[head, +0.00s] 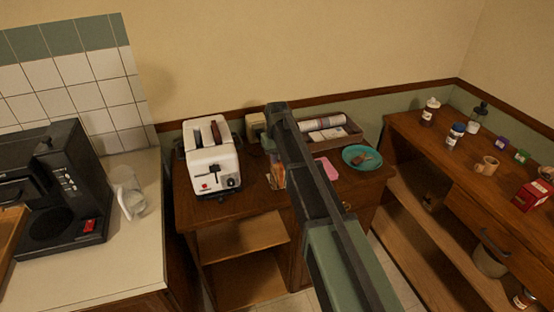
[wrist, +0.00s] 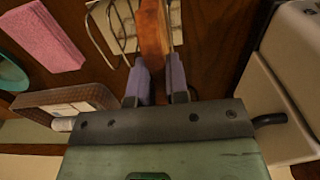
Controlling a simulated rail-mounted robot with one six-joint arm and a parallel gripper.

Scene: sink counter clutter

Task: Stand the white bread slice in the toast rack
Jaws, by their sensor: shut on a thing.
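My gripper (wrist: 156,78) is shut on the bread slice (wrist: 154,35), whose brown crust edge shows upright between the two fingers in the wrist view. The wire toast rack (wrist: 122,28) is just beyond the fingertips, with metal loops to the left of the slice and some to its right. The slice lines up with the rack's wires; I cannot tell how deep it sits or whether it touches the base. In the head view my arm hides the gripper and most of the rack; an orange-brown edge (head: 278,174) shows beside the arm.
The white toaster (head: 212,160) stands left on the wooden cabinet, close to my gripper's right in the wrist view (wrist: 285,90). A pink block (head: 326,168), a teal plate (head: 362,157) and a tray (head: 345,138) lie to the right. A beige canister (head: 256,127) stands behind.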

